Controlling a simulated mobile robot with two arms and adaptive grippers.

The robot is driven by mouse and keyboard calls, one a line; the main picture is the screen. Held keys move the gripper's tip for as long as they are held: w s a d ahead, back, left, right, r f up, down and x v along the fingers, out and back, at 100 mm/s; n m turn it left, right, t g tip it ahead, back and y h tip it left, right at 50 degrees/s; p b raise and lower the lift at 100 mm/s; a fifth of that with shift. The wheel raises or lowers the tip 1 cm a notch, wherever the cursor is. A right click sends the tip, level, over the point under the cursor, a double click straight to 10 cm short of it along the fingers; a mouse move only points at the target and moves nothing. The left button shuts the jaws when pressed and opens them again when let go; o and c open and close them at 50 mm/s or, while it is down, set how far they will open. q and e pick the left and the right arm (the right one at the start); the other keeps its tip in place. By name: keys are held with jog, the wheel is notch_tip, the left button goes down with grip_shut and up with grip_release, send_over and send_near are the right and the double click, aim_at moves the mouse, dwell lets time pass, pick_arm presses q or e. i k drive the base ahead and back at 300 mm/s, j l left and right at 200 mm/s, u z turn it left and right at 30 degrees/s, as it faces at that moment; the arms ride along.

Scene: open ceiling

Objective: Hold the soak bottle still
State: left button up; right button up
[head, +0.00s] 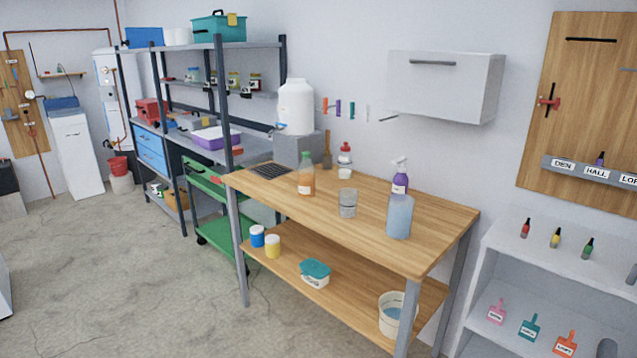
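Several bottles stand upright on the wooden workbench (300,215). One is an orange bottle with a green cap (307,183), toward the left. One is a small white bottle with a red top (345,152), near the wall. One is a purple spray bottle with a white trigger head (400,182), toward the right. No label is readable, so I cannot tell which is the soak bottle. A pale blue translucent container (399,218) stands in front of the spray bottle and hides its lower part. Neither of my grippers is in the head view.
A clear cup (348,204) stands mid-bench. A white tank (296,106) sits on a grey block at the back left. A white wall cabinet (445,84) hangs above. A grey shelf unit (560,255) stands at the right. The concrete floor (130,290) is clear at front left.

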aim_at(305, 170)
jog(key=i+j, duration=0.1)
jog(key=i+j+z, duration=0.2)
jog(key=z, duration=0.25)
jog(key=i+j+z, duration=0.2)
jog(key=z, duration=0.3)
jog(key=j, duration=0.05)
